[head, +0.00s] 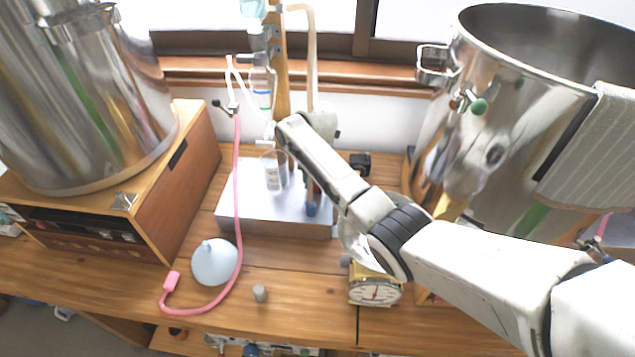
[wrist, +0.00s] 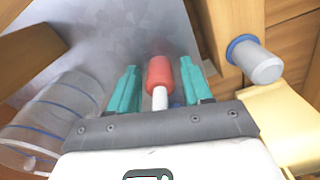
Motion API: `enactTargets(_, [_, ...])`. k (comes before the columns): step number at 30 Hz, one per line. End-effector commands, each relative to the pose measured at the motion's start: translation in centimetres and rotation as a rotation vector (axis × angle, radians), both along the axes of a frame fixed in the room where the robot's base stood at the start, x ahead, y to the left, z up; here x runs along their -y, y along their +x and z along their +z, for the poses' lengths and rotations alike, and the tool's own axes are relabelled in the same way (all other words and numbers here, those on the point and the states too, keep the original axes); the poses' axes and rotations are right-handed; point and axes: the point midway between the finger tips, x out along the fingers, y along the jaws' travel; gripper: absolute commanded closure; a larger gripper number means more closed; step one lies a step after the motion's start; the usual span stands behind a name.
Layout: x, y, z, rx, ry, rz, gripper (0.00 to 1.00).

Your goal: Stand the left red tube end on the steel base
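In the wrist view a red rounded end piece (wrist: 160,75) on a short white stem (wrist: 160,98) shows between the two teal fingertips of my gripper (wrist: 160,88). Gaps show on both sides of it, so the fingers stand apart. The grey steel base (wrist: 112,38) lies beyond it; I cannot tell whether they touch. In the head view the steel base (head: 245,207) sits mid-table, and my arm hides the fingers. A pink-red tube (head: 237,190) hangs down and curves along the table to its thick pink end (head: 171,282) at the left, off the base.
A clear cylinder (wrist: 50,115) is left of my gripper and a grey blue-ringed plug (wrist: 255,62) is right. In the head view are a pale blue bulb (head: 213,262), a dial gauge (head: 375,291), a wooden box (head: 178,185) and a large steel pot (head: 485,150).

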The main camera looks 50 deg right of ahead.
Motion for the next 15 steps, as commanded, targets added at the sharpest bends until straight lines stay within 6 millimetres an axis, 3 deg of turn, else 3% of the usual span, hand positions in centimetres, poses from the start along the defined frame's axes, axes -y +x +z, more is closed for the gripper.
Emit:
enactTargets(9, [0.0,0.0,0.2,0.0,0.0,0.0,0.45])
enactTargets(15, [0.0,0.1,2.2,0.004,-0.001,0.0,0.45])
